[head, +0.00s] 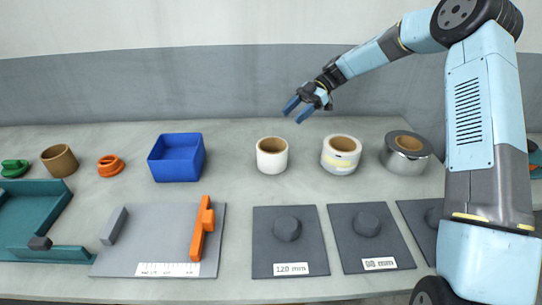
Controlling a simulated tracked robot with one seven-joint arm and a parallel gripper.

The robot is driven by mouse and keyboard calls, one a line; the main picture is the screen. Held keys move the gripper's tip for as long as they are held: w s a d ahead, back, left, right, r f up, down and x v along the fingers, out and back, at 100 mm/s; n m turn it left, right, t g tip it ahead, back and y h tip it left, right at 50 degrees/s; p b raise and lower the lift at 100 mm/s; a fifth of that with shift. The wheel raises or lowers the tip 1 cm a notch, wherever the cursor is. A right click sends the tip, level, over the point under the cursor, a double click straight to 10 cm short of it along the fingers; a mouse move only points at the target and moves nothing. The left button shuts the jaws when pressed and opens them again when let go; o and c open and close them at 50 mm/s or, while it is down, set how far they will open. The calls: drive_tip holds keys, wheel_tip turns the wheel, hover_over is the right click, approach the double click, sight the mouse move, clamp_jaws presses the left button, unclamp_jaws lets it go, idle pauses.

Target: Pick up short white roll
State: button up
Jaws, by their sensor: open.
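Two white rolls with brown cores stand upright on the grey table. The left white roll (272,159) is plain and looks a little narrower. The right white roll (341,159) is wider and has a yellowish band on its side. I cannot clearly tell which of the two is shorter. My gripper (297,110) is open and empty. It hangs in the air above and behind the two rolls, between them in the picture, apart from both, with its blue fingers pointing down and left.
A silver reel (405,155) stands right of the rolls. In front lie dark pads with pegs (290,262) and a grey measuring board (151,250) with an orange bar (203,229).

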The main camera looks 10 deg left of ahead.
sight(266, 141)
drive_tip(key=x, duration=1.3)
drive_tip(key=shift+s+a+f, duration=0.15)
clamp_jaws()
idle(0.3)
